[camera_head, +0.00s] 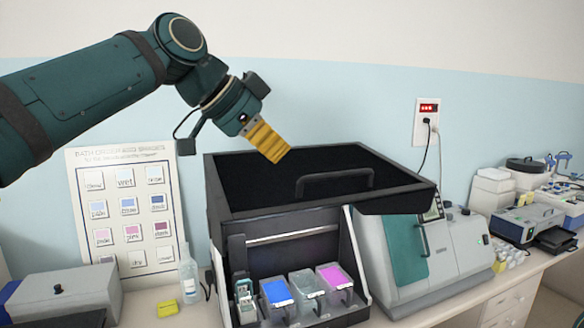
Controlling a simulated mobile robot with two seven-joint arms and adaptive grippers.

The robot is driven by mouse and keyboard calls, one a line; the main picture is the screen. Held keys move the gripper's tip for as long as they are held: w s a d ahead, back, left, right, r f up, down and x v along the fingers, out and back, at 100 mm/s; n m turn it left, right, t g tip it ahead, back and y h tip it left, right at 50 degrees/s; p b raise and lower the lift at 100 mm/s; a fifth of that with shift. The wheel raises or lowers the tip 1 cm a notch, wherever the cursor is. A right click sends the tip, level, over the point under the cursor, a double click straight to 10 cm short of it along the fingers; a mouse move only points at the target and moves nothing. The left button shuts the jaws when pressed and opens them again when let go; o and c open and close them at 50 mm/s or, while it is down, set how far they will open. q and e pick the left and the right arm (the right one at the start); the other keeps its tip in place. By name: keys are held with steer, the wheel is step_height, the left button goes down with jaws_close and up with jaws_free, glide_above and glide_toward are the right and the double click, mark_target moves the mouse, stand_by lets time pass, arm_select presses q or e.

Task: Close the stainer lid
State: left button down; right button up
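The stainer lid (318,206) is a large black panel with a raised rim and a bar handle (335,180) on it. It stands raised above the stainer (350,262), whose front is open. My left gripper (277,154), with yellow finger pads, points down and right above the lid. It looks apart from the handle, up and to its left. The fingers overlap in this view, so their opening is hidden. My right gripper is not in view.
Inside the stainer stand a blue bath (277,293), a pale bath (307,284) and a magenta bath (334,277). A grey-green machine (440,250) stands close on the right. A bottle (189,274) and chart (127,210) are left.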

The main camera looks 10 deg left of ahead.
mark_target(306, 201)
arm_select(q)
steer(key=x, duration=0.9)
steer(key=shift+w+d+f, duration=0.1)
steer(key=shift+d+f, duration=0.05)
steer(key=shift+f, duration=0.15)
steer(key=shift+w+a+f+b, duration=0.1)
steer(key=shift+a+f+b, duration=0.1)
steer(key=shift+f, duration=0.7)
steer(key=shift+w+a+f+b, duration=0.1)
steer(key=shift+f+b, duration=0.05)
steer(key=shift+f, duration=0.75)
steer(key=shift+f, duration=0.1)
